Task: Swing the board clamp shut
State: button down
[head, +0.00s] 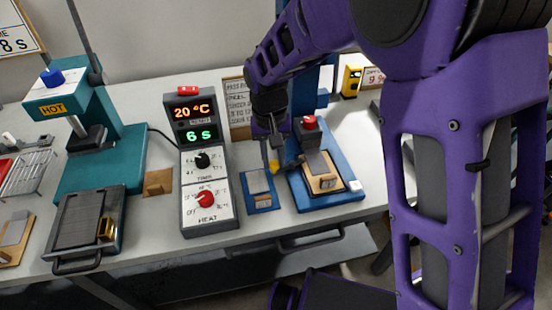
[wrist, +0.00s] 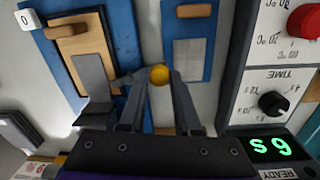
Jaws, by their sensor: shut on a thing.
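The board clamp has a blue base (head: 352,197) at the right of the bench. A wooden board (head: 327,184) with a dark grey plate (head: 316,163) lies on it. A yellow ball knob (head: 273,167) stands out to the left of this base. In the wrist view the knob (wrist: 159,75) sits between my fingertips, and a grey lever (wrist: 128,79) runs from it toward the clamp. My gripper (head: 267,150) points down and is shut on the knob; it also shows in the wrist view (wrist: 156,78). The lever's pivot is not clear.
A smaller blue board (head: 262,208) with a grey plate lies left of the clamp. Left of it stands a control box (head: 207,215) reading 20 °C and 6 s. A teal press (head: 95,180) marked HOT is further left. A red knob (head: 309,122) rises behind the clamp's plate.

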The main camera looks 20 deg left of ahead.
jog(key=shift+w+a+m, duration=0.1)
jog(key=shift+w+m, duration=0.05)
jog(key=shift+m, duration=0.15)
jog(key=c, duration=0.6)
grip_release()
notch_tip(320, 180, up, 18)
jog(key=p, duration=0.2)
jog(key=shift+s+a+f+p, duration=0.2)
jog(key=shift+a+f+p, duration=0.05)
jog(key=shift+a+p, duration=0.15)
